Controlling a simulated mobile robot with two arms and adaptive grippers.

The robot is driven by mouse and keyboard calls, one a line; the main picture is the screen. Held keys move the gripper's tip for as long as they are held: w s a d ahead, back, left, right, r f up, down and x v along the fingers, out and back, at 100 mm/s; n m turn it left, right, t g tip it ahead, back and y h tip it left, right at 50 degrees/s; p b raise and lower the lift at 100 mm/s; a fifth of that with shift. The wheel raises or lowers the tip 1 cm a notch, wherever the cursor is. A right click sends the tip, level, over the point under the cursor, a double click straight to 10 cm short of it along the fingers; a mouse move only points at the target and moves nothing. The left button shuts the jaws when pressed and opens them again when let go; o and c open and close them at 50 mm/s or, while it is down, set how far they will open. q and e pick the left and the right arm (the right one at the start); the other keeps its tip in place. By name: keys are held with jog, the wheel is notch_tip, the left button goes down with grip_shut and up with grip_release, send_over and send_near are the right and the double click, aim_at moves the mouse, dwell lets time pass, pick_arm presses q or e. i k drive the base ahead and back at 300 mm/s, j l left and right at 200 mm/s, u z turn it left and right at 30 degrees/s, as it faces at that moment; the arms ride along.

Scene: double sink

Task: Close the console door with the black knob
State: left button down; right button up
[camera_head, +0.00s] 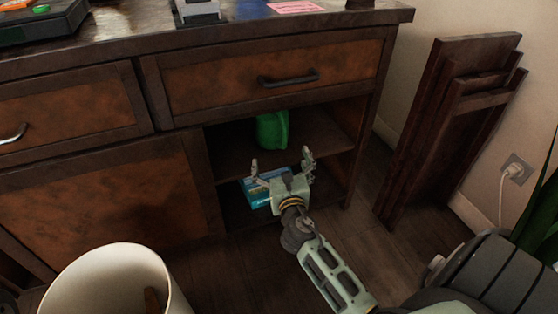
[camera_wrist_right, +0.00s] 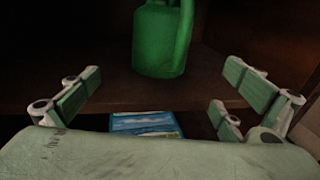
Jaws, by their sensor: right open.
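The dark wood console (camera_head: 140,152) fills the left and middle of the head view. Its lower left door panel (camera_head: 105,205) lies flat in the front. The lower right compartment (camera_head: 335,120) is uncovered, with its inner shelf showing. I cannot make out a black knob in either view. My right gripper (camera_head: 281,163) is at the compartment's opening, its fingers spread and nothing between them. In the right wrist view the open fingers (camera_wrist_right: 168,95) face the compartment. My left gripper is not in view.
A green jug (camera_head: 272,131) stands on the inner shelf, and a blue box (camera_head: 258,190) lies below it. A white bin (camera_head: 112,285) stands at the front left. Folded wood panels (camera_head: 440,120) lean on the right wall. Some floor before the compartment is clear.

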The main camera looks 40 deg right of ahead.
aim_at(158, 193)
jog(key=k+j, duration=0.3)
jog(key=k, duration=0.15)
jog(key=k+j, duration=0.3)
jog(key=k, duration=0.15)
